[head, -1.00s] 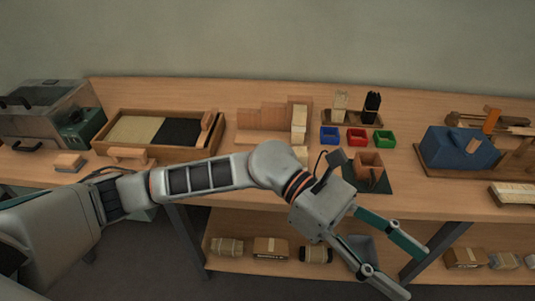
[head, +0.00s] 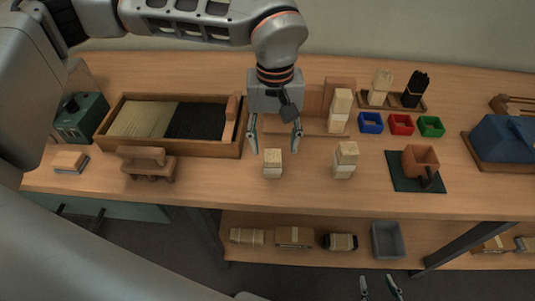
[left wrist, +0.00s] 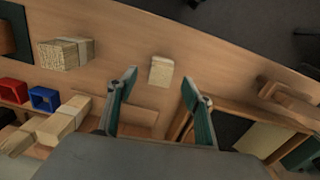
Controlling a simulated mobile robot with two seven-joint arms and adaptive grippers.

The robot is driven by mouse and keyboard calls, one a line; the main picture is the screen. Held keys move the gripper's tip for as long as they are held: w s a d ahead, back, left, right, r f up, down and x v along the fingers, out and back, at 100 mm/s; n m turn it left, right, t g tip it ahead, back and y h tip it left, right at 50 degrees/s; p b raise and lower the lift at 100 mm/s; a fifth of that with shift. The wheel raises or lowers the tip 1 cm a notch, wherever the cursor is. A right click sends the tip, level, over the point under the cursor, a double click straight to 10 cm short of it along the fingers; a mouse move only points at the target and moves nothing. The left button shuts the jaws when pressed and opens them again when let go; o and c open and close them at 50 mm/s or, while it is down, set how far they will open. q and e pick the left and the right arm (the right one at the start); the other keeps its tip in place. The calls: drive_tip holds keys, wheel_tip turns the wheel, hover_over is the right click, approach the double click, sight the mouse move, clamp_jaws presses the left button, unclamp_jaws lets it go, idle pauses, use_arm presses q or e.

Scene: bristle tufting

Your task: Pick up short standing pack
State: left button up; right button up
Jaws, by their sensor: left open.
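A short pale standing pack (head: 272,163) with a lighter band is upright near the front of the bench. My left gripper (head: 275,151) points down above it, open and empty, with a finger toward each side. In the left wrist view the pack (left wrist: 160,71) shows in the gap between the spread fingertips (left wrist: 158,82), slightly beyond them. No contact is visible. My right gripper (head: 380,284) shows only its separated fingertips at the bottom edge of the head view and appears open and empty.
A medium pack (head: 346,160) stands to the right and a taller pack (head: 340,110) behind it. Blue (head: 371,123), red (head: 401,125) and green bins (head: 431,127) are further right. A wooden tray (head: 225,150) and a wooden block piece (head: 147,164) lie left. Bench around the short pack is clear.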

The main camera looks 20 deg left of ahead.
sight(273, 155)
use_arm(q)
drive_tip(key=shift+w+a, duration=0.3)
drive_tip(key=shift+a, duration=0.1)
drive_tip(key=shift+f, duration=0.25)
wheel_tip(273, 155, down, 7)
drive_tip(key=shift+w+d+b, duration=0.1)
drive_tip(key=shift+b, duration=0.25)
drive_tip(key=c, duration=1.2)
